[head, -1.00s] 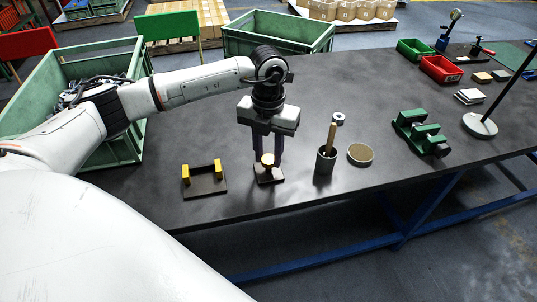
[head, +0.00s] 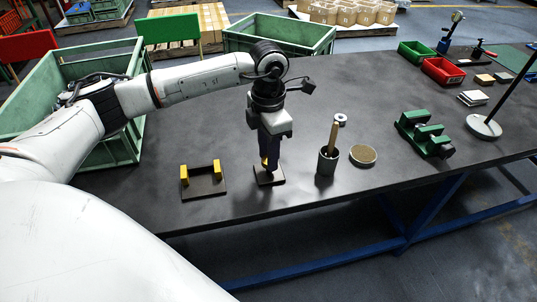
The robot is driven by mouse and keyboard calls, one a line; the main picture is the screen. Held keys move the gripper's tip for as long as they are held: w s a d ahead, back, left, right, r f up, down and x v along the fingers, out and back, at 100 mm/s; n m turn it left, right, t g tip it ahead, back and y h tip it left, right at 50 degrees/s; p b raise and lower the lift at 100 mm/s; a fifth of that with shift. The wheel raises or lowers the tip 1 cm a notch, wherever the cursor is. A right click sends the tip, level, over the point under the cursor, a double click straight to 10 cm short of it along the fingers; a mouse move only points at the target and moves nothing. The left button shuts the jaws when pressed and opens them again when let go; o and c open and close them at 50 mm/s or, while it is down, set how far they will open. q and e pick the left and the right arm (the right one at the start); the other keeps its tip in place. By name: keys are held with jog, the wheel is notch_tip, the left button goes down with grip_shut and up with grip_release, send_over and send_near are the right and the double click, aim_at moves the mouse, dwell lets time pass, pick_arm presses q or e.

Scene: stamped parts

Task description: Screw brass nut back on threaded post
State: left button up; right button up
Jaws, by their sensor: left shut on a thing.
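My left gripper (head: 268,160) points straight down over a small dark square base (head: 277,180) near the front of the bench. Its fingers are shut on the brass nut (head: 264,161), which shows only as a thin gold sliver beside the near finger. The threaded post is hidden behind the fingers, so I cannot tell how far the nut sits on it. My right gripper is not in view.
A dark plate with two yellow uprights (head: 185,175) stands left of the base. A dark cup (head: 327,162) holding a wooden-handled tool and a round tin (head: 363,155) stand to the right. A green vise-like fixture (head: 424,133) is farther right.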

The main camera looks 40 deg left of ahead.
pick_arm(q)
jog(key=m, duration=0.3)
jog(key=shift+b, duration=0.3)
jog(key=o, duration=1.1)
notch_tip(320, 180, up, 10)
jog(key=shift+r, duration=0.15)
